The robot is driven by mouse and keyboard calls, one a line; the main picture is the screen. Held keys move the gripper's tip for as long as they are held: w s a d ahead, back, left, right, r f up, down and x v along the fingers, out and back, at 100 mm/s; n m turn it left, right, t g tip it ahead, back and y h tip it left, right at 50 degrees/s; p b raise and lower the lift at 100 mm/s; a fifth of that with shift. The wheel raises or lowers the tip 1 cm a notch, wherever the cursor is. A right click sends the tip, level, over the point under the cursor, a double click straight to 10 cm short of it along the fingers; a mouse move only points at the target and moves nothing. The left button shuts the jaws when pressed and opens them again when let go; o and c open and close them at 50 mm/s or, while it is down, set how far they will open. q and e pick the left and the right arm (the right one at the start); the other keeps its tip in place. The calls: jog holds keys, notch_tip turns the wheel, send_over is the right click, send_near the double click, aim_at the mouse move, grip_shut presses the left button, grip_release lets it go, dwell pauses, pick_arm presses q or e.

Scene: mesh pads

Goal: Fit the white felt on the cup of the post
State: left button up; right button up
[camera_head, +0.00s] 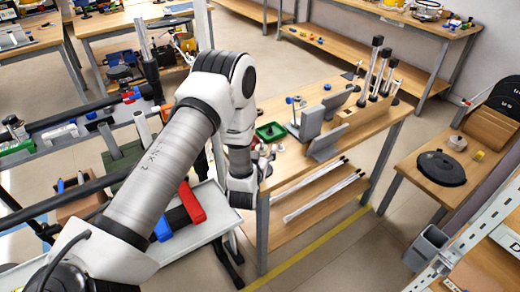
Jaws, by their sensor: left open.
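My left arm reaches in from the lower left, and my left gripper (265,160) is at the near left edge of the wooden table (345,130). Its jaws are small and partly hidden by my wrist, but they look open, with nothing seen between them. Several upright posts with dark tops (376,45) stand at the table's far right end, well apart from the gripper. I cannot tell which one has the cup. I cannot make out the white felt. My right gripper is not in view.
A green tray (270,131) lies just beyond my left gripper. White rods (318,190) lie on the lower shelf. A side table at right holds a black disc (441,168).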

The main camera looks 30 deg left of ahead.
pick_arm(q)
jog(key=shift+s, duration=0.1)
jog(key=v, duration=1.1)
jog(key=shift+s+d, duration=0.2)
jog(key=shift+s, duration=0.1)
jog(key=s+d+f+m+g+h, duration=0.1)
jog(key=s+d+f+g+h, duration=0.3)
jog(key=s+f, duration=0.45)
jog(key=s+d+f+m+g+h, duration=0.1)
jog(key=s+d+f+m+g, duration=0.15)
jog(key=s+f+g, duration=0.55)
jog(key=s+d+f+g+h, duration=0.1)
jog(key=s+d+f+g, duration=0.1)
jog(key=s, duration=0.6)
jog(key=shift+f+g, duration=0.3)
jog(key=shift+g, duration=0.3)
jog(key=shift+w+d+m, duration=0.1)
jog(key=shift+m, duration=0.15)
